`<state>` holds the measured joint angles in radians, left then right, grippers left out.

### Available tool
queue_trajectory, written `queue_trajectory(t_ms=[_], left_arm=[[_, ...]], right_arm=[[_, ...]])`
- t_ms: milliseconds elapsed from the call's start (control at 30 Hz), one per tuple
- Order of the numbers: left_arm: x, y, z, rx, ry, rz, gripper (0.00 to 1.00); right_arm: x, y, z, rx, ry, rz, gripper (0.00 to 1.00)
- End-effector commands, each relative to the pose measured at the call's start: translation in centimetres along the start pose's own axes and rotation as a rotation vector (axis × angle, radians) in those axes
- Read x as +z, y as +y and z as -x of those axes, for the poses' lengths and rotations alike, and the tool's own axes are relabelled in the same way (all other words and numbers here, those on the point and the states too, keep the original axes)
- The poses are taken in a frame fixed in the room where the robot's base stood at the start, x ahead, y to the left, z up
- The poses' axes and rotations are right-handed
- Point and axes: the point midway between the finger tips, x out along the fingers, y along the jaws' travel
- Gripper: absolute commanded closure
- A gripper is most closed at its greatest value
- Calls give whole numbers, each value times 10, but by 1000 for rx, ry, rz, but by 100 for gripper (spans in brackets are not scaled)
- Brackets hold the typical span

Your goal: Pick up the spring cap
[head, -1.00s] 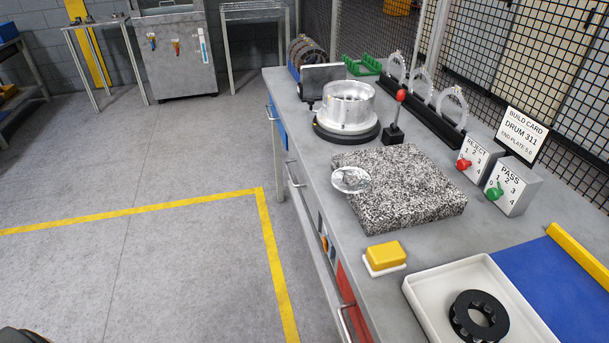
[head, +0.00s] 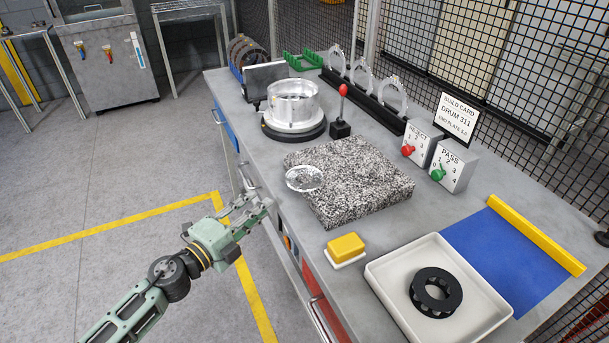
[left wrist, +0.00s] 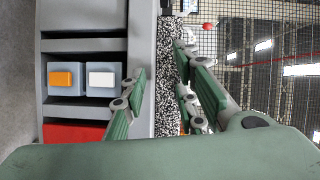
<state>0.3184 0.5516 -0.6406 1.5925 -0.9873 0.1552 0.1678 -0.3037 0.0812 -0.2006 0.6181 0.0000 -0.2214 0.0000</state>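A black notched ring (head: 436,309), which looks like the spring cap, lies flat in the white tray (head: 379,277) at the right front of the bench. A clear ring (head: 304,179) lies at the left edge of the speckled block (head: 365,190). My left gripper (head: 254,206) is at the bench's left edge, left of the block and well away from the tray. In the left wrist view its fingers (left wrist: 160,75) are apart with nothing between them. The black ring does not show in that view. My right gripper is not in view.
A yellow block on a white base (head: 346,246) lies between my left gripper and the tray. A silver drum (head: 292,103) and a red-knobbed post (head: 341,128) stand behind the speckled block. A blue mat (head: 505,262) lies right of the tray. Mesh fencing closes the far side.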

Motion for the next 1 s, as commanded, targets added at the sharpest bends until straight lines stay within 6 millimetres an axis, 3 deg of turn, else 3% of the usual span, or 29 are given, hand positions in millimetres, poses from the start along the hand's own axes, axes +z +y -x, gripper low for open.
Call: queue_trajectory(t_ms=[33,100,200,700,1000], left_arm=[[-12,-18,-2,-12,38,-55,73],[-23,-31,-3,-23,73,-103,73],[-31,-39,-9,-30,93,-133,73],[-36,-40,-74,-31,92,-131,73],[-36,-40,-81,-29,92,-132,73]], right_arm=[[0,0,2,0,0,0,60],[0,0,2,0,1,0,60],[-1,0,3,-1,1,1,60],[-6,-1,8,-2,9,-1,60],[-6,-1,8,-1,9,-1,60]])
